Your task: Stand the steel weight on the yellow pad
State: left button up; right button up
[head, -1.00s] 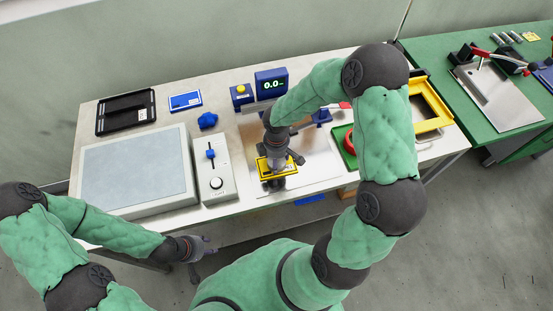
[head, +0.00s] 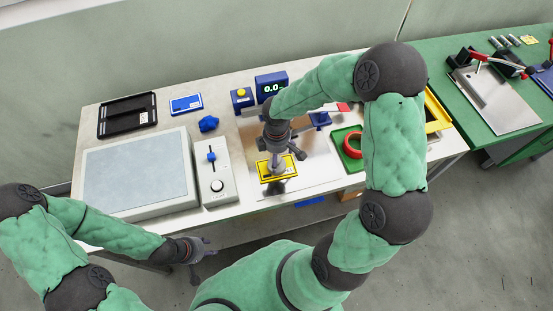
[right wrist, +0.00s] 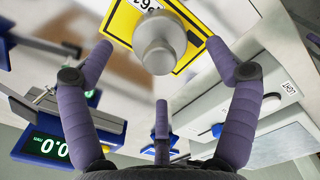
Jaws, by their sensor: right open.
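The steel weight (right wrist: 158,44) is a round silver piece with a narrower knob, seen nearly end-on in the right wrist view. It appears upright over the yellow pad (right wrist: 122,22), which has a black border and a white label. In the head view the pad (head: 264,174) lies on the bench under my right gripper (head: 279,155). My right gripper is open, its fingers spread around the weight without visible contact. The weight is largely hidden by the gripper in the head view. My left gripper (head: 202,254) is empty and open off the bench's front edge.
A display (head: 271,83) reading 0.0 stands behind the pad. A grey control box (head: 220,190) and large grey plate (head: 138,175) lie left. A red ring (head: 353,145) in a green tray and a yellow frame (head: 437,113) are right, partly behind my arm.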

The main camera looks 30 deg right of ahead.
notch_tip(320, 180, up, 7)
jog(key=shift+f+p, duration=0.15)
jog(key=shift+p, duration=0.35)
pick_arm(q)
jog(key=shift+r, duration=0.65)
jog(key=shift+s, duration=0.1)
